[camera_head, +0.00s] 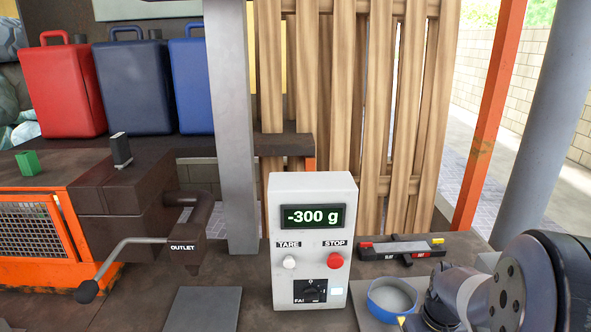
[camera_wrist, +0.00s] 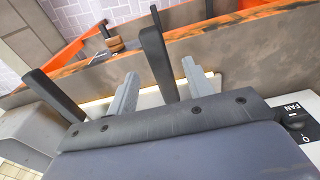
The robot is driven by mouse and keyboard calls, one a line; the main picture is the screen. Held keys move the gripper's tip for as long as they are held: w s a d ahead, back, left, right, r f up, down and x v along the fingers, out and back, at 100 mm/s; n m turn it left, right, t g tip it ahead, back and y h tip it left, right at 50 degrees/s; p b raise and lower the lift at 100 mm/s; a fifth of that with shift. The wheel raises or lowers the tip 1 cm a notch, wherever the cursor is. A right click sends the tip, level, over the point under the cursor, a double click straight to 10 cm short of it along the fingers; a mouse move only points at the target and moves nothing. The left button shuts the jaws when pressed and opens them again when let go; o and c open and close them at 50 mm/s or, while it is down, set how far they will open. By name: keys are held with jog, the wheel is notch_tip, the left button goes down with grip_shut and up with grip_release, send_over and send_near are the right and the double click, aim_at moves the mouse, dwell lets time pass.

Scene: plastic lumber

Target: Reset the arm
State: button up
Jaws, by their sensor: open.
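My arm's wrist and last links show at the lower right of the head view, low over the bench beside the scale box. Its fingers cannot be made out there. In the wrist view my gripper (camera_wrist: 159,72) has light grey fingers standing apart, with no thing seen held between them. Dark bars also stand near the fingers, and a dark bolted part fills the bottom of that view. The white scale box (camera_head: 342,190) reads "-300 g" and has a white TARE button (camera_head: 289,262), a red STOP button (camera_head: 335,261) and a dark FAN knob (camera_wrist: 292,121).
A blue-rimmed round dish (camera_head: 372,298) lies close to my wrist. A dark tool with red and yellow ends (camera_head: 400,249) lies behind it. A brown outlet pipe (camera_head: 200,215) and a crank handle (camera_head: 125,250) are at left. A grey post (camera_head: 230,130) stands behind the box.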

notch_tip(320, 180, down, 5)
jog(key=shift+w, duration=0.15)
jog(key=shift+w+r+p, duration=0.1)
jog(key=shift+r+p, duration=0.55)
jog(key=shift+r, duration=0.1)
jog(key=shift+s+r+p, duration=0.2)
jog(key=shift+r+p, duration=0.3)
jog(key=shift+r, duration=0.2)
jog(key=shift+s, duration=0.55)
jog(key=shift+w, duration=0.1)
